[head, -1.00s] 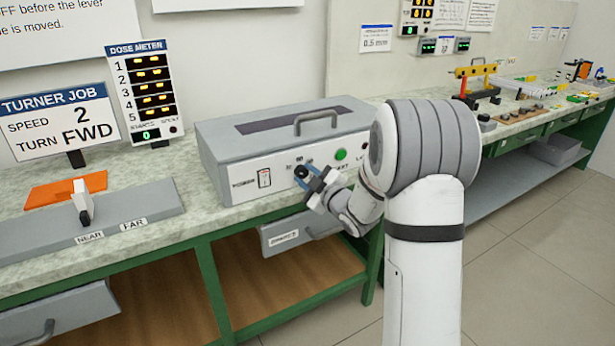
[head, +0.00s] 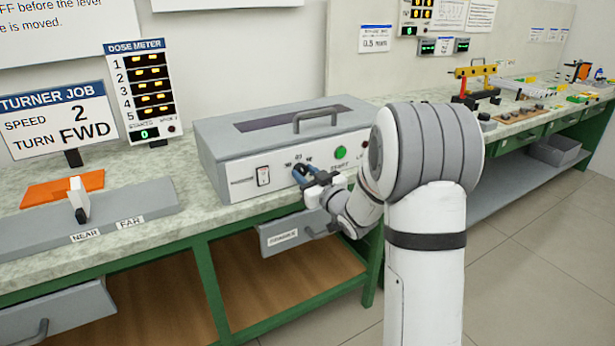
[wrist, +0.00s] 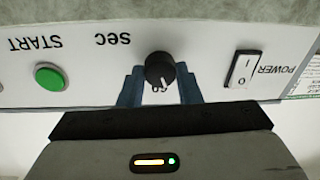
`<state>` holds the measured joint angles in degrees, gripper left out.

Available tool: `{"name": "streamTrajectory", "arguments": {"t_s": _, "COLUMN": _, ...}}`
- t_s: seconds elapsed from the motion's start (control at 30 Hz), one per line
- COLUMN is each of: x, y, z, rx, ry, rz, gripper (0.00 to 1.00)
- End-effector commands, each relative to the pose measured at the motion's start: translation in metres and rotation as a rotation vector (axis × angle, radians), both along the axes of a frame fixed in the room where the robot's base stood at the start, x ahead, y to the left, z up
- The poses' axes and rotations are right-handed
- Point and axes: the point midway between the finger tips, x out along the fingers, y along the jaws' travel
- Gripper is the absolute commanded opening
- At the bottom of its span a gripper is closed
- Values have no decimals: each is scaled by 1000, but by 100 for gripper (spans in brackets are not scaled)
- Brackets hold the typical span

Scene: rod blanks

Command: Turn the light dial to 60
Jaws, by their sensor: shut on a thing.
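The light dial, a round black knob (wrist: 160,70), sits on the front panel of the grey box (head: 222,178). In the wrist view the panel is upside down. A small white mark on the knob points down towards a number at its edge that looks like 60, partly hidden. My gripper (wrist: 160,86) has its blue fingers on both sides of the knob and is shut on it. In the head view my gripper (head: 304,176) is at the panel and covers most of the dial; small numbers show above it.
On the same panel are a power switch (head: 263,177) and a green START button (head: 340,153), one on each side of the dial. A handle (head: 316,116) is on top of the box. A drawer (head: 285,236) is under the bench, below my wrist.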

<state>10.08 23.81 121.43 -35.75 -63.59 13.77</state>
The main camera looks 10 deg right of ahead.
Motion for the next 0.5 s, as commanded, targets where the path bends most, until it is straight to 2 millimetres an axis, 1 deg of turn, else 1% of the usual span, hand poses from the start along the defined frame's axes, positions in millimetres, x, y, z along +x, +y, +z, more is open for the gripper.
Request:
{"name": "streamTrajectory", "arguments": {"t_s": 0.2, "x": 0, "y": 0, "z": 1, "rx": 161, "ry": 51, "rz": -1, "gripper": 8}}
{"name": "streamTrajectory", "arguments": {"t_s": 0.5, "x": 0, "y": 0, "z": 1, "rx": 299, "ry": 96, "rz": -1, "gripper": 8}}
